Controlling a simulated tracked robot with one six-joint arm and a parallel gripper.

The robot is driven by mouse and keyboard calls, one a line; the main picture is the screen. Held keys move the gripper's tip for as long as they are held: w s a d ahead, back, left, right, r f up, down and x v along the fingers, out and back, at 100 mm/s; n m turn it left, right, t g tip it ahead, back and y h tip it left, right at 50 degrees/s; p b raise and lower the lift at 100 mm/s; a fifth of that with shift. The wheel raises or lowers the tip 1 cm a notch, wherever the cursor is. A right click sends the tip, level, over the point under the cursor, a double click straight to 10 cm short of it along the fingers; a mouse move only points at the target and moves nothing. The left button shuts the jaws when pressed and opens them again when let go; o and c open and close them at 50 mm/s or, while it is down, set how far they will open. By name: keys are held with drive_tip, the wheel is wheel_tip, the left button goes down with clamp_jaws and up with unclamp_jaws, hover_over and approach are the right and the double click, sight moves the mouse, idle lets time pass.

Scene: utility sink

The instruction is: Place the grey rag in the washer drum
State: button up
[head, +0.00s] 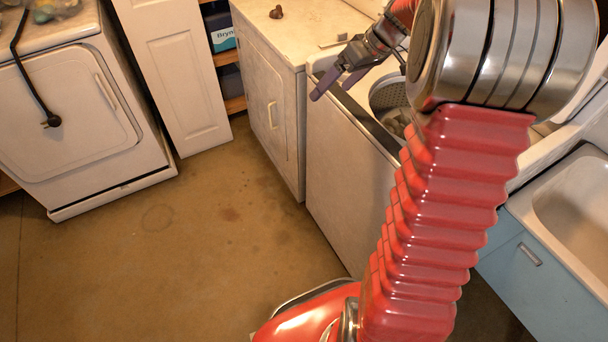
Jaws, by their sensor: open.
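The top-load washer (348,150) stands right of centre with its top open. Its drum (386,92) shows as a perforated grey ring, partly hidden behind my arm. Something pale and greyish, like crumpled cloth (397,122), lies inside the drum; I cannot tell whether it is the grey rag. No other grey rag is clear in view. My gripper (332,91) is above the washer's front left edge, left of the drum opening. Its two fingers are apart, with nothing visible between them.
A white cabinet (275,95) with a small brown lump (276,12) on top adjoins the washer's left. A front-door machine (75,105) stands at far left. A sink (575,205) is at right. The floor (190,240) is clear.

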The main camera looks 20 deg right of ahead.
drive_tip(key=s+a+r+m+h, duration=0.1)
drive_tip(key=s+a+r+h, duration=0.15)
drive_tip(key=s+a, duration=0.65)
drive_tip(key=s+a+r+m+h, duration=0.1)
drive_tip(key=s+a+r, duration=0.2)
drive_tip(key=s+a, duration=0.6)
drive_tip(key=s+a+f+m+t+h, duration=0.1)
drive_tip(key=s+a+f, duration=0.1)
drive_tip(key=s, duration=0.5)
drive_tip(key=shift+s+f, duration=0.15)
drive_tip(key=shift+s, duration=0.15)
